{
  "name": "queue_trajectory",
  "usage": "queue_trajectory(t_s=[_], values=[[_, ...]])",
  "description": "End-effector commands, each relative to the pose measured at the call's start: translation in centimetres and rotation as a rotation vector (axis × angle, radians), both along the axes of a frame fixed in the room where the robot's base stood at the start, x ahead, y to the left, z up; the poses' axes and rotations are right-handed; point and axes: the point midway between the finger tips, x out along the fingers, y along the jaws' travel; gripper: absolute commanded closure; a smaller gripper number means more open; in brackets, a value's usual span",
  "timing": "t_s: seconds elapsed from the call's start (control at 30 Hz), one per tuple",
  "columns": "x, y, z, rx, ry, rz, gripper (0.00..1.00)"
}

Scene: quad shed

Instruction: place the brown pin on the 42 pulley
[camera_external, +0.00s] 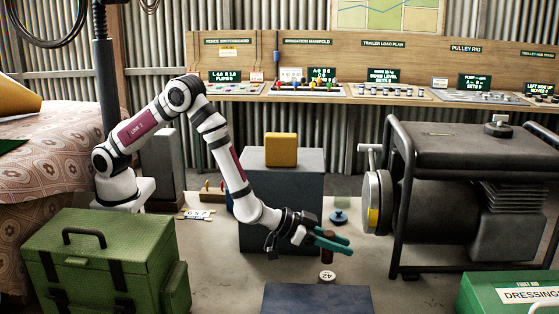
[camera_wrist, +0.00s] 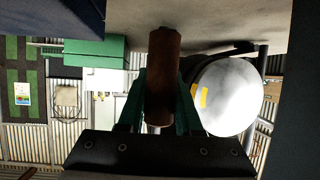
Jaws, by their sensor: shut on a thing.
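My gripper (camera_external: 330,241) has its teal fingers closed around the brown pin (camera_external: 327,256), which stands roughly upright between them. In the wrist view the brown pin (camera_wrist: 163,75) sits between the two fingers (camera_wrist: 163,105), its far end pointing to the top of the picture. The 42 pulley (camera_external: 327,275) is a small pale disc marked 42 on the floor, just below the pin in the outside view. I cannot tell whether the pin is directly over it. The pulley is not seen in the wrist view.
A dark blue block (camera_external: 318,299) is in front and a grey box (camera_external: 300,205) with a yellow block (camera_external: 281,149) behind. A blue round piece (camera_external: 339,217) lies behind the gripper. A generator (camera_external: 465,185) stands to the right, a green chest (camera_external: 105,262) left.

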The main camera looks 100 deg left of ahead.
Motion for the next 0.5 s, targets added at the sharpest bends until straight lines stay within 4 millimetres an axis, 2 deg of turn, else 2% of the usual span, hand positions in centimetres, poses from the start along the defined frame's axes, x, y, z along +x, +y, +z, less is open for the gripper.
queue_trajectory(t_s=[0.23,0.5], values=[[0.4,0.6,-3.9,0.000,0.002,0.000,1.00],[0.4,0.5,-4.4,-0.002,-0.001,0.000,1.00]])
